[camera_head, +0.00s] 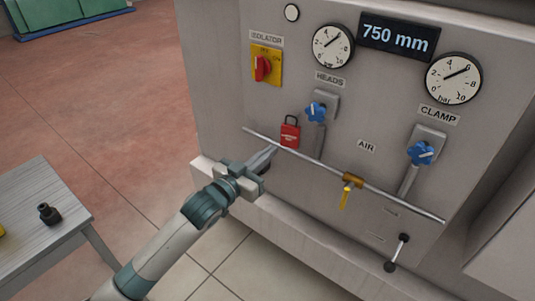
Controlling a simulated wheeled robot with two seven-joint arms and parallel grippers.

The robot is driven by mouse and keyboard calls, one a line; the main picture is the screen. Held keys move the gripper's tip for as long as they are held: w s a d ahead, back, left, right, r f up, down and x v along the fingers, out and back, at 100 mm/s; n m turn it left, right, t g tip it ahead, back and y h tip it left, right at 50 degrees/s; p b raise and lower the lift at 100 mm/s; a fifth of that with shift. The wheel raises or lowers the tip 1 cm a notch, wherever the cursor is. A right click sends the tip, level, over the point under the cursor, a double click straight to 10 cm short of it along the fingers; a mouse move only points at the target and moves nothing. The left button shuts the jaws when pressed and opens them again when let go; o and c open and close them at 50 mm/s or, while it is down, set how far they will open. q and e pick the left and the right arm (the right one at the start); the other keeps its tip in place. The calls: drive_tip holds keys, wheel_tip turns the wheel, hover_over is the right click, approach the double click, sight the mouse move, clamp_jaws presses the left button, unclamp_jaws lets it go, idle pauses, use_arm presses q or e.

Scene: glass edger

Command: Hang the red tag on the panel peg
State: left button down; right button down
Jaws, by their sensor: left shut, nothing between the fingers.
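A red padlock-shaped piece (290,134) with a white label and a dark loop at its top is the only tag-like red thing in view. It is upright against the grey panel (225,70), just above the long metal rail. A peg cannot be made out; one behind its loop would be hidden. My left gripper (268,157) is shut and empty. Its fingertips point up and right, just left of and below the red piece. I cannot tell whether they touch it. My right gripper is not in view.
The metal rail (400,204) crosses the panel, with a yellow-handled brass valve (352,181) on it. Blue knobs (316,112), gauges (333,46) and a red-yellow isolator switch (266,67) stick out. A grey table (35,200) stands left, holding a dark fitting (49,213).

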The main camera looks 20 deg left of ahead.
sight(289, 136)
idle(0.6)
use_arm(q)
drive_tip(key=shift+x, duration=1.4)
drive_tip(key=shift+x, duration=1.2)
drive_tip(key=shift+b+x, duration=0.35)
drive_tip(key=shift+x, duration=1.7)
drive_tip(key=shift+s+a, duration=0.1)
drive_tip(key=shift+s, duration=0.1)
drive_tip(key=shift+p+v, duration=0.9)
drive_tip(key=shift+v, duration=0.35)
idle(1.3)
